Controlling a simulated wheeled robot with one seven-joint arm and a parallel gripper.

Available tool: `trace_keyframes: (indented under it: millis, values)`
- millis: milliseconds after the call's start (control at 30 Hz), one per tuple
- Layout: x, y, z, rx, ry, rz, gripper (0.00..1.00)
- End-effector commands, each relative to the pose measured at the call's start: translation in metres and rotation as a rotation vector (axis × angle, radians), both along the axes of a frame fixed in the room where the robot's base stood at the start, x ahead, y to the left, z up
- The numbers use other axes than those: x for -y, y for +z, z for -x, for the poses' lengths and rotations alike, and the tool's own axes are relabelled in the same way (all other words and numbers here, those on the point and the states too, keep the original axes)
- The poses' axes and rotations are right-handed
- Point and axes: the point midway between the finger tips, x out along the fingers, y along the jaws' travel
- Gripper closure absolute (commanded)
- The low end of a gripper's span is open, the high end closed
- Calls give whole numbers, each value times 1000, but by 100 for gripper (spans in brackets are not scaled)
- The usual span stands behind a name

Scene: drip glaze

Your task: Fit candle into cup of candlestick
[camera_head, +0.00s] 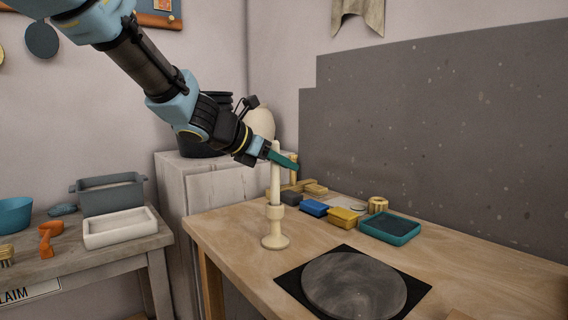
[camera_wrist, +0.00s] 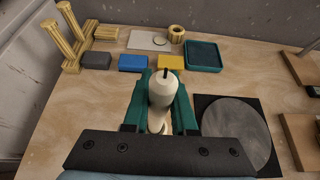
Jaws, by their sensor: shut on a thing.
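A cream candle (camera_head: 275,176) stands upright above the cream candlestick (camera_head: 275,241) near the left part of the wooden table. Its lower end is at the candlestick's cup (camera_head: 275,211), and I cannot see how deep it sits inside. My gripper (camera_head: 273,156) has green fingers and is shut on the candle near its top. In the wrist view the candle (camera_wrist: 162,90) shows its dark wick between the green fingers of my gripper (camera_wrist: 161,95). The candlestick (camera_wrist: 157,125) is mostly hidden beneath the candle there.
Blue and yellow blocks (camera_head: 343,217), a teal tray (camera_head: 389,228) and a ribbed cream ring (camera_head: 378,204) lie behind and to the right. A round grey slab (camera_head: 354,287) on a black mat is at the front. A side table (camera_head: 120,247) stands left.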

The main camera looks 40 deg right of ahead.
Motion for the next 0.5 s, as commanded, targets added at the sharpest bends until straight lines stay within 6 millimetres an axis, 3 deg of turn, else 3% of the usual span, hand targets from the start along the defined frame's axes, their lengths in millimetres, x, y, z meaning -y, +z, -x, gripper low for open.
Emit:
trace_keyframes:
  millis: [500]
  values:
    - [0,-11,0,0,0,0,100]
